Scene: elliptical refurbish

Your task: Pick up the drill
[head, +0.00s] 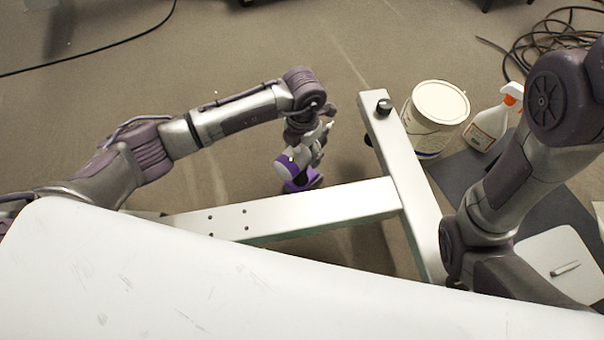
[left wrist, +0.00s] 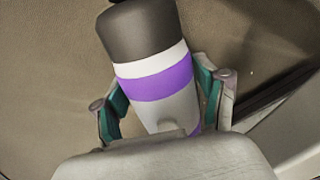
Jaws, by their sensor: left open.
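The drill (head: 283,168), white and purple, is low by the floor beyond the metal beam in the head view, partly covered by my left gripper (head: 312,150). In the left wrist view the drill (left wrist: 155,85) shows a dark grey end, a white band, a purple band and a light grey body. My left gripper (left wrist: 163,95) is open, with one teal-padded finger on each side of the light grey and purple part. Whether the pads touch it cannot be told. My right arm is at the right; its gripper is out of view.
A white tabletop (head: 150,270) fills the front. A metal beam (head: 300,208) joins a crossbar (head: 405,180) close to the drill. A white bucket (head: 437,105) and a spray bottle (head: 490,125) stand to the right, near coiled cables (head: 550,35). Floor at the upper left is mostly clear.

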